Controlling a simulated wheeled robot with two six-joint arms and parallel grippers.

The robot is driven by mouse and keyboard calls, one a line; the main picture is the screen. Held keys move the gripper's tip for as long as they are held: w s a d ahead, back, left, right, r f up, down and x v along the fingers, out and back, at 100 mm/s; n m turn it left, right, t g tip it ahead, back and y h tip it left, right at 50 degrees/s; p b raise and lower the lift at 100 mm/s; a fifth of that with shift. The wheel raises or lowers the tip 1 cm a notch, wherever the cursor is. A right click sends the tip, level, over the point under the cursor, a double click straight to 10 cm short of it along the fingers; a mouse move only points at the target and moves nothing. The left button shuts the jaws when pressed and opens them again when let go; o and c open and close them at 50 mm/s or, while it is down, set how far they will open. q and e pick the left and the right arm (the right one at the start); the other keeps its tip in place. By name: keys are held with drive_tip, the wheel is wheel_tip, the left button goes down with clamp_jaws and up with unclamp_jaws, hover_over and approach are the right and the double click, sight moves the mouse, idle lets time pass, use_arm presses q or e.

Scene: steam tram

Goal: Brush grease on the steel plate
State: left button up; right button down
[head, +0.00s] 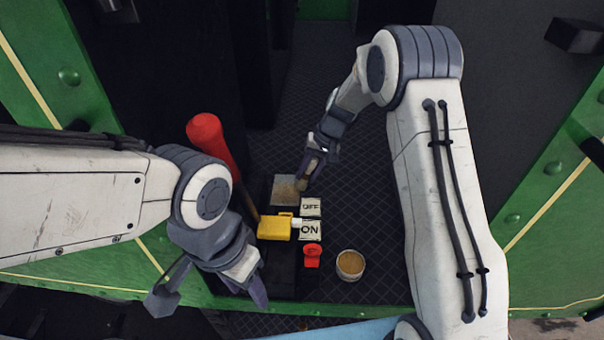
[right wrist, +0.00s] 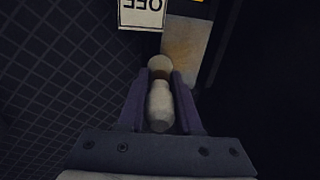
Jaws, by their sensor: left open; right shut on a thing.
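The steel plate (head: 284,190) is a small square with a tan-grey, patchy surface, lying on the dark floor area ahead. It also shows in the right wrist view (right wrist: 187,55). My right gripper (head: 316,158) is shut on a pale brush (head: 304,181), held at the plate's right edge. In the right wrist view the brush (right wrist: 160,108) sits between the fingers, its round end towards the plate; contact cannot be told. A pale tub of brown grease (head: 350,265) stands to the front right. My left gripper (head: 208,296) is open and empty at the front left.
A red-headed, long-handled tool (head: 210,138) leans at the left. Green walls (head: 560,190) flank the space.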

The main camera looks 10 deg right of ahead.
drive_tip(key=shift+w+d, duration=0.1)
drive_tip(key=shift+w, duration=0.75)
drive_tip(key=shift+w+a+f+p, duration=0.1)
drive_tip(key=shift+w+a+p, duration=0.1)
drive_tip(key=shift+a, duration=0.75)
drive_tip(key=shift+w+a+f+p, duration=0.1)
drive_tip(key=shift+a+p, duration=0.1)
drive_tip(key=shift+a, duration=0.75)
drive_tip(key=shift+w+a+p, duration=0.15)
drive_tip(key=shift+a+p, duration=0.05)
drive_tip(key=shift+a, duration=0.75)
drive_tip(key=shift+w+a+p, duration=0.15)
drive_tip(key=shift+a, duration=0.8)
drive_tip(key=shift+r, duration=0.1)
wheel_tip(320, 180, up, 6)
drive_tip(key=p, duration=0.4)
drive_tip(key=shift+w+r, duration=0.1)
wheel_tip(320, 180, up, 3)
drive_tip(key=shift+p, duration=1.1)
